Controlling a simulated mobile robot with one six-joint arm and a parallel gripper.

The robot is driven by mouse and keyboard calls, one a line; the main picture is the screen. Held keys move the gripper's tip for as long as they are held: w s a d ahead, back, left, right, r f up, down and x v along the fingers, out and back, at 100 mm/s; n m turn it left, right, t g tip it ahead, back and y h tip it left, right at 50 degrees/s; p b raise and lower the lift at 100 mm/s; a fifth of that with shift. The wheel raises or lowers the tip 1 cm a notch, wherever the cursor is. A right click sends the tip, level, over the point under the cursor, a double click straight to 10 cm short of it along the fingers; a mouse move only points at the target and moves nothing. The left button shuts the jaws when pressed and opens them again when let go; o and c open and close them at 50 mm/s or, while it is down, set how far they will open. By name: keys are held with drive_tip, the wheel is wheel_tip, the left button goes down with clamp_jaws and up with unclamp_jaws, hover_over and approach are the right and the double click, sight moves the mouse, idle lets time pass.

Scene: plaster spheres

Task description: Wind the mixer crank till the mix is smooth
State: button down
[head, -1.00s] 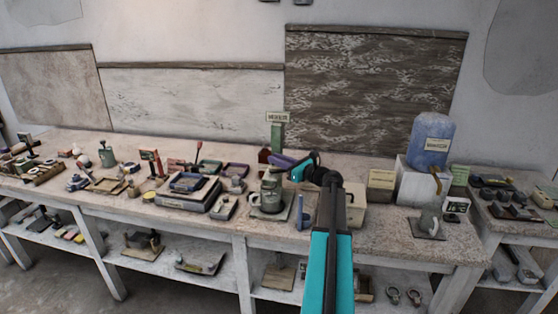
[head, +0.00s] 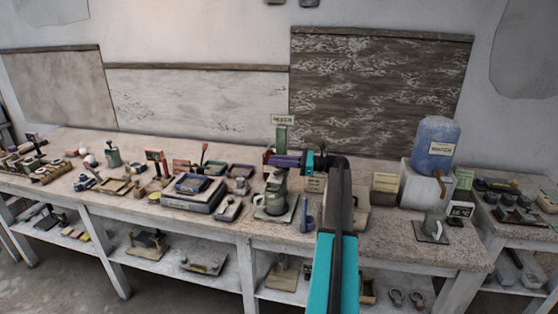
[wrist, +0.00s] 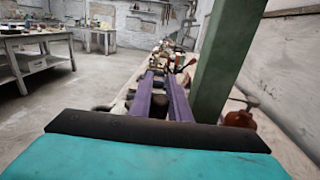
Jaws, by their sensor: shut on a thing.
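The mixer stands mid-bench, with a green post (head: 282,138) under a small sign (head: 283,120). The post also rises close by on the right in the wrist view (wrist: 217,65). A grey-green pot (head: 272,203) with a handle sits on a board in front of it. My gripper (head: 273,160) reaches in from the right, its purple fingers level beside the post. In the wrist view my gripper (wrist: 160,82) is shut on the crank, whose grip is mostly hidden; a dark part shows between the fingers. The mix itself is not visible.
A blue water jug (head: 437,145) stands on a white block at right, with a grey mug (head: 433,228) in front. A blue upright piece (head: 307,213) stands near the pot. Trays (head: 193,184) and small tools crowd the bench to the left. Bare bench shows at front right.

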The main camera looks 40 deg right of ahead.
drive_tip(key=shift+w+n+g+y, duration=0.15)
drive_tip(key=shift+n+g+y, duration=0.35)
drive_tip(key=shift+y, duration=0.1)
drive_tip(key=c, duration=1.6)
unclamp_jaws()
drive_tip(key=shift+c, duration=0.2)
drive_tip(key=b+v, duration=0.3)
drive_tip(key=v, duration=1)
drive_tip(key=shift+s+d, duration=0.25)
drive_tip(key=shift+s, duration=0.05)
